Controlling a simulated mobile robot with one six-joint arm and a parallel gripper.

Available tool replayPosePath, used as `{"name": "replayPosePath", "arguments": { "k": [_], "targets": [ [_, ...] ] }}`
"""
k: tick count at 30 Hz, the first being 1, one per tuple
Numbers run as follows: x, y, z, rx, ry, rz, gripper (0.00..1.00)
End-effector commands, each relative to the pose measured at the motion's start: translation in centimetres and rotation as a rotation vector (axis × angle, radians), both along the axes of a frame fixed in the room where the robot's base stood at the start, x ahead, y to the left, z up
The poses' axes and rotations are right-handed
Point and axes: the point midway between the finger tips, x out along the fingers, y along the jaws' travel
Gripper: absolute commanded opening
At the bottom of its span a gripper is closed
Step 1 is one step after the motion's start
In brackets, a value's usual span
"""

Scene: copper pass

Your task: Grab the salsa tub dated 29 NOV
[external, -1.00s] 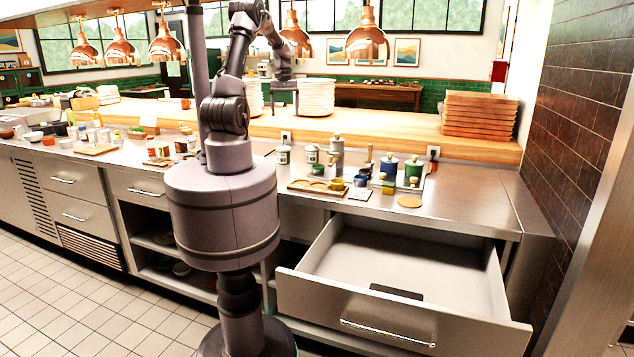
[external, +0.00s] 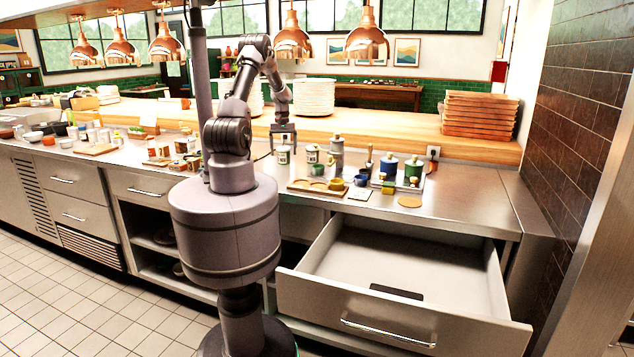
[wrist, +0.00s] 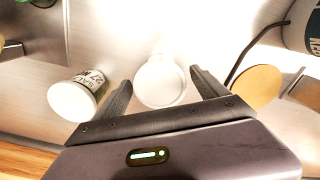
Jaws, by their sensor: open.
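My gripper (external: 284,146) is open and points down over the steel counter, just above a white tub (external: 284,156) with a dark label. In the wrist view, a white round tub (wrist: 160,82) lies between the spread fingers (wrist: 161,82), seen from above; its date is hidden. Left of the fingers in that view is a white tub (wrist: 76,94) with a green label, reading roughly "SALSA" and "27 N". In the external view, another white and green tub (external: 313,154) stands just right of the one under my gripper.
A tall grey container (external: 337,150), blue (external: 389,165) and green (external: 413,168) jars and a wooden tray (external: 305,187) stand to the right. An open drawer (external: 400,265) juts out in front. The wooden ledge (external: 400,132) runs behind. A tan disc (wrist: 258,88) lies beside the fingers.

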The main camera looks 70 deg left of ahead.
Motion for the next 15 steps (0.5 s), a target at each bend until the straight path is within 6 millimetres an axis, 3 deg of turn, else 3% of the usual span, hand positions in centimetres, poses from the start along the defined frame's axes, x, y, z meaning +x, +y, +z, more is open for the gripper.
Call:
{"name": "replayPosePath", "arguments": {
  "k": [4, 15],
  "targets": [
    [0.02, 0.02, 0.22, 0.001, 0.0, 0.0, 0.83],
    [0.0, 0.01, 0.23, 0.001, 0.0, 0.0, 0.12]
  ]
}}
